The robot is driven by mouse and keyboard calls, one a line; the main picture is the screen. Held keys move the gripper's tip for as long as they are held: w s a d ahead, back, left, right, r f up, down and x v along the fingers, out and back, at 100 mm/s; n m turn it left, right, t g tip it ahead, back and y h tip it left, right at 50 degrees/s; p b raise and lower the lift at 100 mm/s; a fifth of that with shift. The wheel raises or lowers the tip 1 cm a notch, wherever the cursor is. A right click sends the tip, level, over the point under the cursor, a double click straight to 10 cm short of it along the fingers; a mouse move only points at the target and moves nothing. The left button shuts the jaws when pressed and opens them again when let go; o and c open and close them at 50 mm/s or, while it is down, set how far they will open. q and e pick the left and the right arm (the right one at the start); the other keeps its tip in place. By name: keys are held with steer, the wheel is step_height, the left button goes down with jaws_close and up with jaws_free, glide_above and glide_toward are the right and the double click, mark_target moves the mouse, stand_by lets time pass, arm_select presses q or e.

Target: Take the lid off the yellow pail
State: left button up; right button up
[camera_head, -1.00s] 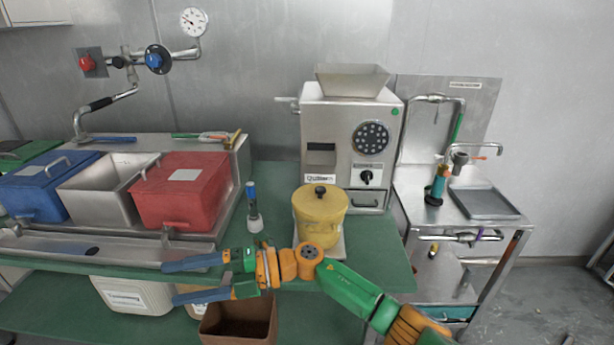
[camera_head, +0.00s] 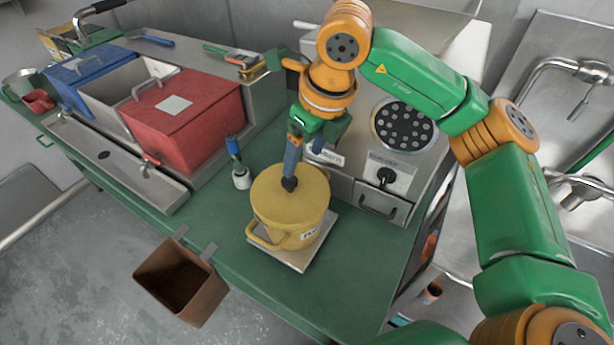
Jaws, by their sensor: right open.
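The yellow pail (camera_head: 276,232) stands on a square metal plate (camera_head: 301,258) on the green bench, with a handle on its side and a small label. Its yellow lid (camera_head: 268,203) sits on top. My right gripper (camera_head: 290,176) points down over the lid, its blue fingers at the dark knob (camera_head: 290,185) in the lid's middle. The fingers are open and overlap in this view, so I cannot tell whether they touch the knob. My left gripper is not in view.
The grinder (camera_head: 408,160) with its dial and drawer stands close behind the pail. A bottle-like tool (camera_head: 238,170) stands to the left, beside the red bin (camera_head: 185,120). A brown box (camera_head: 180,285) hangs at the bench's front edge. Bench (camera_head: 345,285) right of the pail is clear.

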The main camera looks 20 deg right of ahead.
mark_target(290, 180)
steer(key=a+f+p, duration=0.1)
steer(key=a+f, duration=0.1)
steer(key=f, duration=0.1)
steer(key=w+a+f+p, duration=0.1)
steer(key=f, duration=0.1)
steer(key=shift+w+f+p, duration=0.1)
steer(key=shift+f+p, duration=0.05)
steer(key=shift+p, duration=0.2)
steer(key=shift+w+d+f, duration=0.1)
steer(key=shift+d+f, duration=0.05)
steer(key=shift+f, duration=0.2)
steer(key=shift+d+f, duration=0.1)
steer(key=shift+d, duration=0.1)
steer(key=shift+a, duration=0.1)
steer(key=c, duration=1)
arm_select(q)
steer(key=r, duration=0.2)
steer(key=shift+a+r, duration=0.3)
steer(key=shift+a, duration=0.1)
arm_select(e)
jaws_close()
